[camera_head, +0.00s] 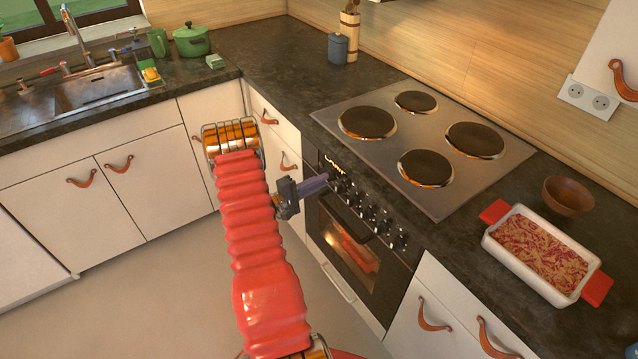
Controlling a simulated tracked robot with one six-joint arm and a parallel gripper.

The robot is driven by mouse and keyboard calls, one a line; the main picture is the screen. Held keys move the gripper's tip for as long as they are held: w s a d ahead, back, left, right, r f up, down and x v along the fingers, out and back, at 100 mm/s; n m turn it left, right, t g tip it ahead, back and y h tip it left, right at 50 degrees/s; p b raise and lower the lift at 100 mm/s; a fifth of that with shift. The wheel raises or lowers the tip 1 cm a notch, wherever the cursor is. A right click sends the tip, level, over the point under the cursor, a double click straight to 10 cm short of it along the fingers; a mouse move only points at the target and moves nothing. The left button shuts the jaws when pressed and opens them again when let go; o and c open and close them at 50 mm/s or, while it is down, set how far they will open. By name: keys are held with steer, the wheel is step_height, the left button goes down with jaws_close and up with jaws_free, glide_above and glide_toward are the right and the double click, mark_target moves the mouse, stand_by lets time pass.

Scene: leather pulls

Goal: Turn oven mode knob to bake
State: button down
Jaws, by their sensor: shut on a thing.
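The oven (350,250) is set under the counter, with a dark front panel carrying a row of black knobs (374,218). My gripper (328,181) reaches in from the left to the left end of this row. It is shut on a knob there, which its fingers mostly hide. I cannot tell from here which mode that knob points to. The other knobs run down to the right of my gripper, apart from it. The oven door is shut and its window glows orange.
A hob (440,135) with round plates sits above the oven. A white baking dish (545,260) with red handles and a brown bowl (568,196) stand on the counter at right. White cupboards with leather pulls flank the oven. The floor (170,300) is clear.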

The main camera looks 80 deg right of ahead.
steer(key=m, duration=0.3)
steer(key=shift+f+m, duration=0.15)
steer(key=shift+m, duration=0.25)
steer(key=shift+s+f+m, duration=0.1)
steer(key=shift+m, duration=1.8)
steer(key=c, duration=1.8)
jaws_free()
steer(key=v, duration=1.4)
steer(key=shift+d, duration=0.1)
